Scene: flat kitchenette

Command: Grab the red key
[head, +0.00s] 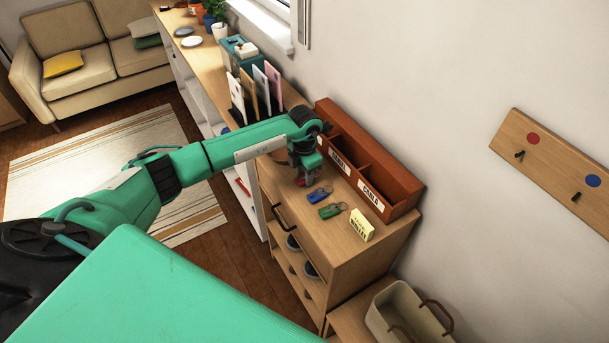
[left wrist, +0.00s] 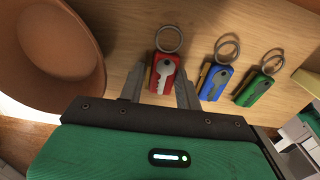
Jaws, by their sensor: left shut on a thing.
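The red key (left wrist: 163,77) has a red tag with a grey key shape and a metal ring. It lies on the wooden cabinet top in the left wrist view. My left gripper (left wrist: 160,88) has its fingers on both sides of the red tag and is shut on it. In the head view my left gripper (head: 304,176) is low over the cabinet top, and the red key is mostly hidden beneath it. A blue key (head: 319,194) and a green key (head: 332,210) lie beside it. My right gripper is not in view.
A brown compartment box (head: 396,192) stands against the wall behind the keys. A brown pot (left wrist: 62,42) is close left of my gripper in the left wrist view. A small yellow box (head: 361,225) stands near the cabinet's right end. Upright envelopes (head: 262,88) stand farther back.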

